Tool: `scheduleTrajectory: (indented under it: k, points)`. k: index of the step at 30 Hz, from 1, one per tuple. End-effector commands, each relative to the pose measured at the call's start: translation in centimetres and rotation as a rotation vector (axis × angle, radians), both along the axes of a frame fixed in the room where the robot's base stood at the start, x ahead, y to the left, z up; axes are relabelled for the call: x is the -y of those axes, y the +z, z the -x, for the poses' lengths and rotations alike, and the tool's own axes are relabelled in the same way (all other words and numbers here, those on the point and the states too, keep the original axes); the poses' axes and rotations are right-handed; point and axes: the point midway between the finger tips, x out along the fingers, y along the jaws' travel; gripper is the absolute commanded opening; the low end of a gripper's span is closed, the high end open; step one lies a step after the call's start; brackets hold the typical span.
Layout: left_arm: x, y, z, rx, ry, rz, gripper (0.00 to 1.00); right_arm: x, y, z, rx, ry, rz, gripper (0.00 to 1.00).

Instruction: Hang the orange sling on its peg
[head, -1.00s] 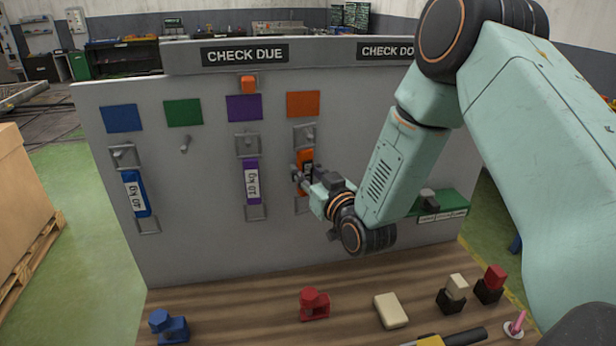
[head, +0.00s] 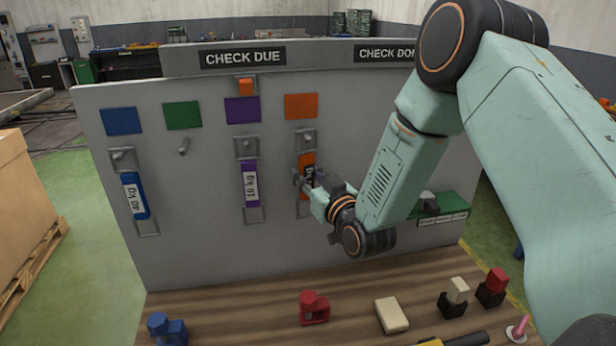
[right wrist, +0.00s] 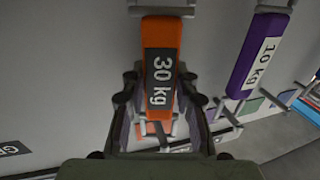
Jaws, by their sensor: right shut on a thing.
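The orange sling (head: 306,160) is upright against the grey board, under the orange square (head: 301,106). Its upper metal end (head: 306,139) is at the peg below that square; I cannot tell whether the peg is through it. My right gripper (head: 304,181) is shut on the sling's body and hides part of its lower half. In the right wrist view the orange sling (right wrist: 162,40) shows a "30 kg" label, with the gripper's fingers (right wrist: 158,105) on either side of it. My left gripper is not in view.
A purple sling (head: 251,182) marked 10 kg hangs close left, and a blue one (head: 135,195) marked 40 kg farther left. The peg (head: 184,146) under the green square is bare. Blocks, including a red one (head: 313,308), stand on the wooden bench (head: 240,312).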

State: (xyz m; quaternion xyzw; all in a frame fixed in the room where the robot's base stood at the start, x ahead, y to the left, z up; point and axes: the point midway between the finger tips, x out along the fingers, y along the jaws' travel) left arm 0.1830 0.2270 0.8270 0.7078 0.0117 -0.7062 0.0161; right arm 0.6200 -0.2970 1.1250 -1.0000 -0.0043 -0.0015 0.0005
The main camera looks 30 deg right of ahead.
Motion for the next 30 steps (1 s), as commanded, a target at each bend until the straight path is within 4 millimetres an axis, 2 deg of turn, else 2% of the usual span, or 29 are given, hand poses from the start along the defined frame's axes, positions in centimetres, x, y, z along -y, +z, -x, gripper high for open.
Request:
scheduleTrajectory:
  k: [1, 10, 20, 26, 30]
  points:
    - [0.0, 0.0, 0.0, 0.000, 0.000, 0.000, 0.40, 0.0, 0.1, 0.0, 0.002, 0.000, 0.000, 0.31]
    - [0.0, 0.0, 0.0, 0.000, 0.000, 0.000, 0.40, 0.0, 0.0, 0.0, 0.001, 0.000, 0.000, 0.55]
    - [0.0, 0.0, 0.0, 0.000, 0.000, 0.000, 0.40, 0.0, -0.1, 0.2, -0.002, 0.000, 0.000, 0.55]
    - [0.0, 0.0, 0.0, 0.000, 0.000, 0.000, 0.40, 0.1, -0.1, 2.6, -0.004, -0.002, -0.004, 0.55]
    - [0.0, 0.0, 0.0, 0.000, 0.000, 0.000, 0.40, 0.2, -0.1, 5.5, -0.002, -0.003, -0.007, 0.55]
